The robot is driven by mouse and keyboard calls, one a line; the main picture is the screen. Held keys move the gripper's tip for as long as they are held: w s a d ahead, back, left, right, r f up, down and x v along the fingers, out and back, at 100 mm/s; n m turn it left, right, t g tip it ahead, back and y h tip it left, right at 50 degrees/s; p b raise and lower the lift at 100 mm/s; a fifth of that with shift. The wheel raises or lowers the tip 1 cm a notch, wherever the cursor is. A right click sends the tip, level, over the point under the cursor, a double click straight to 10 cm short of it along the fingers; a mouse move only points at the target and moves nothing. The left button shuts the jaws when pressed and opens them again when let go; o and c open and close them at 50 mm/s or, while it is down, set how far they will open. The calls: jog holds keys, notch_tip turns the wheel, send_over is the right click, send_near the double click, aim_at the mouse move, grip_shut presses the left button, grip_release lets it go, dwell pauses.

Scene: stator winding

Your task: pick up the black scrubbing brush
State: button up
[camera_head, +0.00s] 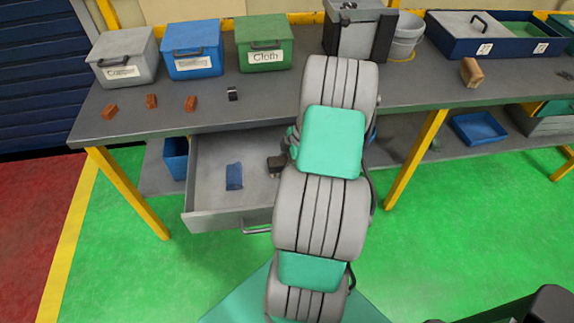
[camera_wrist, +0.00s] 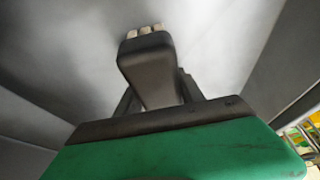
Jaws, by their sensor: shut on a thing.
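The black scrubbing brush (camera_wrist: 147,68) fills the middle of the wrist view, with pale bristles showing at its far end. My gripper (camera_wrist: 158,92) is shut on its dark body, with a finger on each side. Grey drawer surfaces lie behind and around it. In the head view a dark shape that looks like the brush (camera_head: 276,166) shows beside my arm, over the right part of the open drawer (camera_head: 205,214). My arm hides most of the gripper there. I cannot tell whether the brush touches the drawer floor.
A blue item (camera_head: 234,176) lies in the drawer. Above is the grey workbench (camera_head: 160,117) with grey, blue (camera_head: 193,50) and green (camera_head: 264,43) lidded boxes, several small brown blocks and a small black item (camera_head: 232,94). The drawer walls stand close around my gripper.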

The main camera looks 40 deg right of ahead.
aim_at(283, 161)
jog(key=c, duration=0.7)
grip_shut()
jog(key=shift+r, duration=0.45)
jog(key=r, duration=0.3)
jog(key=shift+s+r, duration=0.25)
jog(key=shift+s, duration=0.1)
jog(key=s+a+r+b, duration=0.2)
jog(key=s+a+r, duration=0.2)
jog(key=s+r, duration=0.5)
jog(key=s, duration=0.3)
jog(key=shift+s+a, duration=0.15)
jog(key=shift+s, duration=0.2)
